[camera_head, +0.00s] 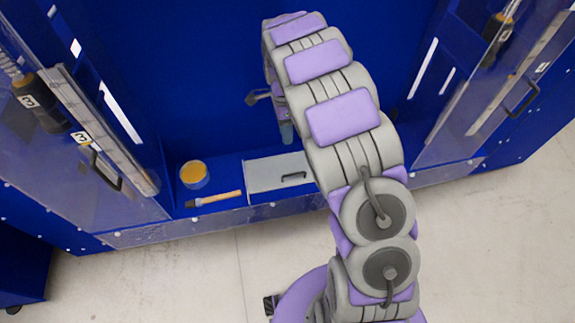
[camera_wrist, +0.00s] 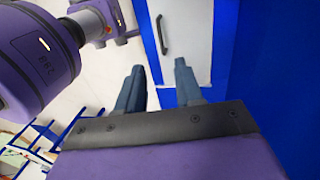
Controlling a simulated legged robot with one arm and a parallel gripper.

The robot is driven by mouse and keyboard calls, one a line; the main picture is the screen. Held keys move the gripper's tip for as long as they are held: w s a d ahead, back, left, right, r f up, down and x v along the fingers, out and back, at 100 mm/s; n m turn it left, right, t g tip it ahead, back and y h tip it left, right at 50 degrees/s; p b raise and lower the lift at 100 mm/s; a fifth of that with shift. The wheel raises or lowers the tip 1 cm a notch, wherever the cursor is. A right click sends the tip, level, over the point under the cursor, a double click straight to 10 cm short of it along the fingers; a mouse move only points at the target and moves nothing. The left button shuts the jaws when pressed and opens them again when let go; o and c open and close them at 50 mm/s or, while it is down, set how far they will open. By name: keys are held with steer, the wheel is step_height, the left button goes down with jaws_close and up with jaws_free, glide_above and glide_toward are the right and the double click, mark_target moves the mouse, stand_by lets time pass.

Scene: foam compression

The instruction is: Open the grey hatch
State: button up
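The grey hatch (camera_head: 264,177) is a flat light-grey panel set in the blue ledge at the lower middle of the head view. It looks closed. Its dark bar handle (camera_head: 294,176) is near the front right; my arm covers the panel's right end. In the wrist view the hatch (camera_wrist: 192,38) is at the top, with the handle (camera_wrist: 163,35) upright in the picture. My gripper (camera_wrist: 160,82) is open and empty, its two blue-grey fingers apart and pointing towards the hatch. The handle is beyond the fingertips, not between them. In the head view my gripper is mostly hidden behind the arm.
A round container with orange contents (camera_head: 194,174) and a brush with an orange handle (camera_head: 215,198) are left of the hatch. Transparent panels stand at left (camera_head: 85,140) and right (camera_head: 490,90), with dark handles. A blue wall (camera_head: 190,70) rises behind. Pale floor lies in front.

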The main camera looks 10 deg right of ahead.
steer(key=b, duration=0.3)
glide_above(288, 179)
step_height(288, 179, down, 16)
steer(key=shift+r, duration=0.1)
steer(key=shift+c, duration=0.4)
jaws_close()
stand_by(0.8)
